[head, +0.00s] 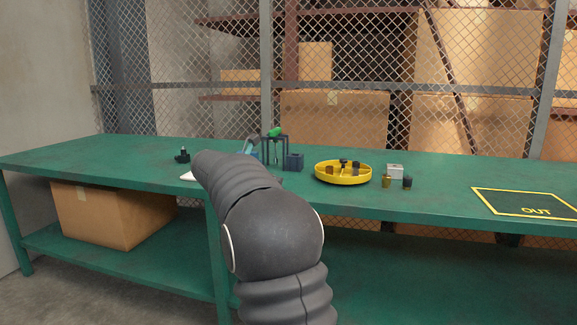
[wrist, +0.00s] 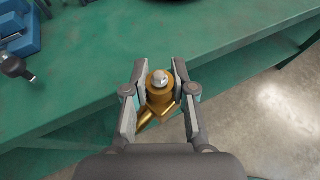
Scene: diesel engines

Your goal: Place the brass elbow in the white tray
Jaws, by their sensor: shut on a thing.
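My gripper (wrist: 160,88) is shut on the brass elbow (wrist: 158,100) in the wrist view, one finger on each side of it. The elbow has a pale silvery top end, and a brass branch slants down to the left. It is held near the green bench's front edge, with floor showing beyond. A small white corner (head: 187,177), probably of the white tray, shows left of my arm; the remainder is hidden.
The green bench (head: 110,158) carries a small black item (head: 182,156), a dark stand (head: 287,143), a dark blue block (head: 293,162), a yellow round tray (head: 343,179) of parts, a whitish box (head: 395,171) and an OUT mat (head: 525,204). Bare bench lies at the far left.

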